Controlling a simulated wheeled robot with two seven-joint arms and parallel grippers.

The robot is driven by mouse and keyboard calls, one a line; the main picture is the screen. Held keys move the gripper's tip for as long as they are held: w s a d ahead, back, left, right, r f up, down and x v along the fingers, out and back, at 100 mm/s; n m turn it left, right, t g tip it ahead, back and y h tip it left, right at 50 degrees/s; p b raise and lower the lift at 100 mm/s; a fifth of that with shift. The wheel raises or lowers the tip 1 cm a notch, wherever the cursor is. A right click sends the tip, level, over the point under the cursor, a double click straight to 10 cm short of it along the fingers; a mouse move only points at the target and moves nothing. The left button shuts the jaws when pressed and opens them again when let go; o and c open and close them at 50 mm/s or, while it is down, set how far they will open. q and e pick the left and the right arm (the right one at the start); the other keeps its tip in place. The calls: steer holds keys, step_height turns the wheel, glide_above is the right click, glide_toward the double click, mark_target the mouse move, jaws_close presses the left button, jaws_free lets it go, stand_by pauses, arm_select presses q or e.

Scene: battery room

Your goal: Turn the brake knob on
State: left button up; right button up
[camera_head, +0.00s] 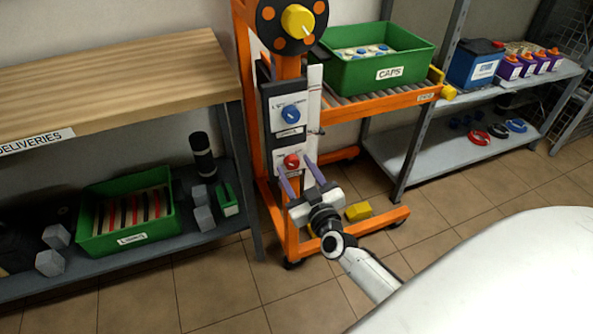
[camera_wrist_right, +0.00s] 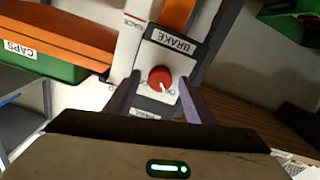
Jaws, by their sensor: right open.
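The red brake knob (camera_head: 291,161) sits on the lower white plate of the orange cart's control panel. In the right wrist view the red knob (camera_wrist_right: 160,77) is below a plate lettered BRAKE (camera_wrist_right: 173,42), with its pale pointer aimed down and to the right. My right gripper (camera_head: 295,170) is open in front of the panel, its two purple fingers on either side of the knob in the picture. In the wrist view the fingers (camera_wrist_right: 162,95) flank the knob with gaps on both sides; I cannot tell how deep they reach. My left gripper is not in view.
A blue knob (camera_head: 290,114) is above the red one, and a yellow knob (camera_head: 298,21) tops the cart. A green CAPS crate (camera_head: 376,60) rests on the rollers. A wooden DELIVERIES shelf (camera_head: 120,85) stands at left. A yellow block (camera_head: 358,211) is low on the cart.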

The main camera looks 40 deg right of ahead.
steer(key=shift+c, duration=0.2)
steer(key=c, duration=1)
steer(key=m, duration=0.4)
steer(key=shift+p, duration=0.3)
steer(key=m, duration=0.4)
steer(key=shift+m, duration=0.3)
steer(key=m, duration=0.7)
steer(key=shift+f+b, duration=0.1)
steer(key=shift+b, duration=0.3)
steer(key=shift+m, duration=1.1)
